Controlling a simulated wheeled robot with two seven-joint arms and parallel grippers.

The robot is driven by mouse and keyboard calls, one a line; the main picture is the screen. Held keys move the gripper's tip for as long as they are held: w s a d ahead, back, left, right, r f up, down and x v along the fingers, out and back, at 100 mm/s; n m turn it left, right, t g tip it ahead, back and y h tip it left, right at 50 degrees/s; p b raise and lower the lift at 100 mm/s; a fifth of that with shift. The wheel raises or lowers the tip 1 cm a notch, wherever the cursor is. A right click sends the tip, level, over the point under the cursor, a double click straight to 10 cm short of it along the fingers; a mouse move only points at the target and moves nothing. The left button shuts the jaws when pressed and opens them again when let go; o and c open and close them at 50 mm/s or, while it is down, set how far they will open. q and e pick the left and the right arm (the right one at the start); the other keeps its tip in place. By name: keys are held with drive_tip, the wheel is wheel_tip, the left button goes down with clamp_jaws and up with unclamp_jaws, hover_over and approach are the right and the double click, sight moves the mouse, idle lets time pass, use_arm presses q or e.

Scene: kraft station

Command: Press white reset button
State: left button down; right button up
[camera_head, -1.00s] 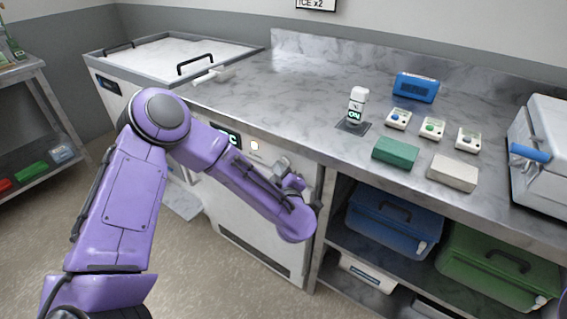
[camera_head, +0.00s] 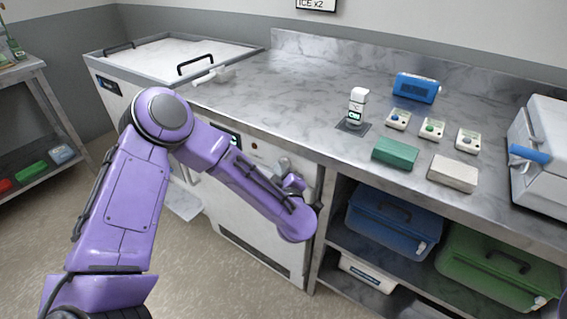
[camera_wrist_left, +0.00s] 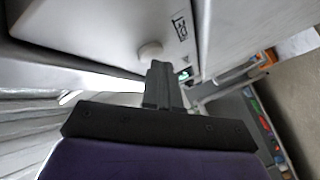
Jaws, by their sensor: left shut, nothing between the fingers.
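A round white button (camera_wrist_left: 150,52) stands out from a white panel in the left wrist view, with a small printed label beside it. My left gripper (camera_wrist_left: 158,68) is shut and empty, its tips just beside the button; I cannot tell whether they touch it. In the head view my left gripper (camera_head: 288,174) is by the upper front of the white under-counter unit (camera_head: 235,215), partly hidden by my purple arm. A lit display (camera_head: 232,139) and a small reddish-brown spot (camera_head: 254,146) show on that front. The white button cannot be made out clearly there. My right gripper is not in view.
The counter edge overhangs the unit just above my arm. On the counter (camera_head: 290,85) are a white device (camera_head: 357,104), a green block (camera_head: 395,152), a pale block (camera_head: 452,172) and a blue box (camera_head: 416,88). Blue (camera_head: 394,222) and green bins (camera_head: 500,262) fill the shelf at right.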

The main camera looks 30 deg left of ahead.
use_arm(q)
drive_tip(key=shift+s, duration=0.65)
drive_tip(key=shift+s+a+p, duration=0.2)
drive_tip(key=shift+s+p, duration=0.9)
drive_tip(key=shift+s, duration=1.4)
